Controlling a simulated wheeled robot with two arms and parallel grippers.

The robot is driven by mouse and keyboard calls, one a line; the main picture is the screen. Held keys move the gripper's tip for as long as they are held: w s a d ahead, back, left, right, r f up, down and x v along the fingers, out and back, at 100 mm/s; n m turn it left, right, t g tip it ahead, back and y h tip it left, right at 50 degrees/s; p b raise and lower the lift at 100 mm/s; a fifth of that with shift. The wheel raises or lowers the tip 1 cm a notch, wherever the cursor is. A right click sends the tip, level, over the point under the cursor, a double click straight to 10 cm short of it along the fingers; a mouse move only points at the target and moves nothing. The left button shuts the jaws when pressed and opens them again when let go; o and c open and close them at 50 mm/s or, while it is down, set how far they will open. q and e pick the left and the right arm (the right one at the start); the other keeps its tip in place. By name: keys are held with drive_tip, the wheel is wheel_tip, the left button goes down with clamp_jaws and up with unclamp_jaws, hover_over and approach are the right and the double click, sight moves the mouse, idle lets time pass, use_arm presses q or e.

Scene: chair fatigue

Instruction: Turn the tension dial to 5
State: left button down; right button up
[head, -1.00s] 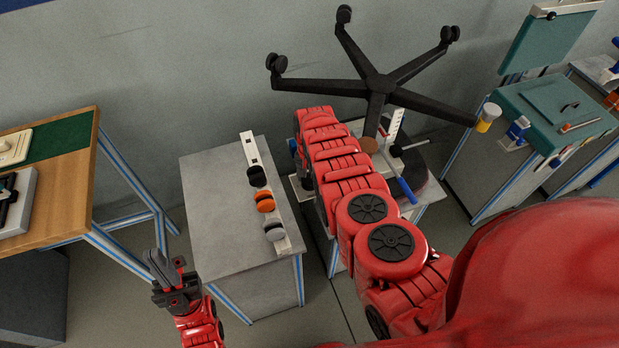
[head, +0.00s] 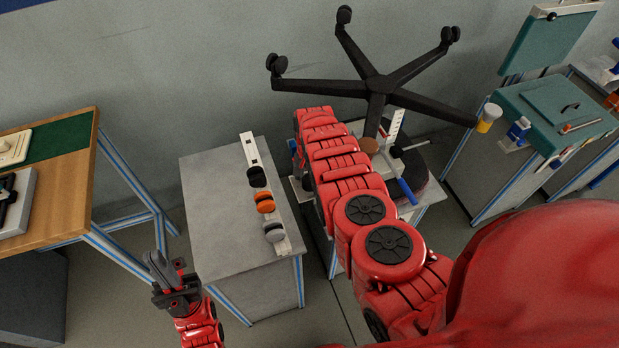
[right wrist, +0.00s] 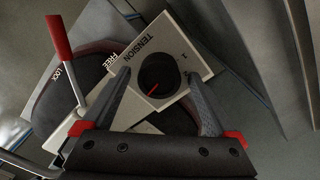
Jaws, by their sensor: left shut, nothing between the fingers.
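In the right wrist view, the tension dial (right wrist: 158,76) is a dark round knob with a red pointer on a pale plate (right wrist: 178,40) lettered TENSION. The pointer slants to the lower left in the picture; the scale numbers are mostly hidden or too small to read. My right gripper (right wrist: 160,74) is open, with one finger on each side of the dial and narrow gaps showing. In the head view my right arm hides the dial and this gripper. My left gripper (head: 160,264) is shut and empty, low beside the grey cabinet.
A red-handled lever (right wrist: 60,38) with FREE and LOCK lettering stands beside the dial plate. An upturned black chair base (head: 378,84) rises above the stand. The grey cabinet (head: 215,210) carries a strip of casters (head: 264,202). A wooden table (head: 70,165) is at left.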

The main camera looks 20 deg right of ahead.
drive_tip(key=shift+r, duration=0.1)
drive_tip(key=shift+d+r, duration=0.1)
drive_tip(key=shift+r, duration=0.1)
wheel_tip(320, 180, up, 10)
wheel_tip(320, 180, up, 7)
drive_tip(key=p, duration=0.2)
hover_over(309, 179)
drive_tip(key=shift+s+f, duration=0.1)
drive_tip(key=shift+s, duration=0.05)
idle(0.3)
drive_tip(key=shift+f, duration=0.1)
